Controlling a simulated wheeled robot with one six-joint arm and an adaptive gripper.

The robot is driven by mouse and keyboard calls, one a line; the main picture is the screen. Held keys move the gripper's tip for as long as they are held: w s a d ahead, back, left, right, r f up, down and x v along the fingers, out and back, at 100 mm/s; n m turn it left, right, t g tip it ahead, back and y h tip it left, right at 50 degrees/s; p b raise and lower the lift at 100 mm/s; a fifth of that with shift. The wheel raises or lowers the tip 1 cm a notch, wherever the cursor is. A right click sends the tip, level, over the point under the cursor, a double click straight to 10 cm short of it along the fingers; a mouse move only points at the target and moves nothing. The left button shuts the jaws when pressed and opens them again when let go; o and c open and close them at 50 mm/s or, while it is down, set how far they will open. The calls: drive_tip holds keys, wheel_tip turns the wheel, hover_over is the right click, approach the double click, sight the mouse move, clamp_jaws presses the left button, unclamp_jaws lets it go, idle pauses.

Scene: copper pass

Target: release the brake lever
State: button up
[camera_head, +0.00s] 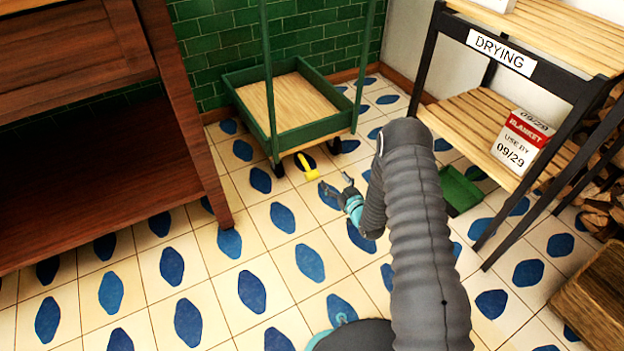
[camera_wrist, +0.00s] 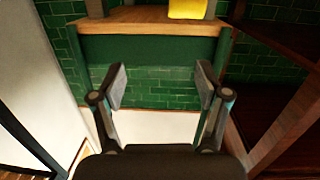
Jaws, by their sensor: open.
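The brake lever (camera_head: 307,168) is a small yellow bar low at the near edge of a green cart (camera_head: 315,134), close to the floor. A yellow piece, likely the same lever, shows cut off at the top edge of the wrist view (camera_wrist: 187,8). My gripper (camera_head: 334,188) is just right of and below the lever in the head view, apart from it. In the wrist view its two fingers (camera_wrist: 162,88) are spread with nothing between them. The lever's mounting is too small to make out.
The cart has a wooden deck (camera_head: 290,97) and green posts. A dark red-brown shelf unit (camera_head: 190,120) stands left. A black-framed drying rack (camera_head: 460,70) with a blanket box (camera_head: 520,140) stands right. A green tray (camera_head: 461,188) lies below the rack. Tiled floor is clear in front.

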drive_tip(key=y, duration=0.1)
approach(312, 175)
wheel_tip(312, 175, down, 2)
drive_tip(key=s+d, duration=0.2)
drive_tip(key=shift+t, duration=0.3)
drive_tip(key=b+x, duration=0.2)
drive_tip(key=x, duration=1.2)
drive_tip(key=shift+s+a+f, duration=0.1)
drive_tip(key=shift+s+a, duration=0.05)
clamp_jaws()
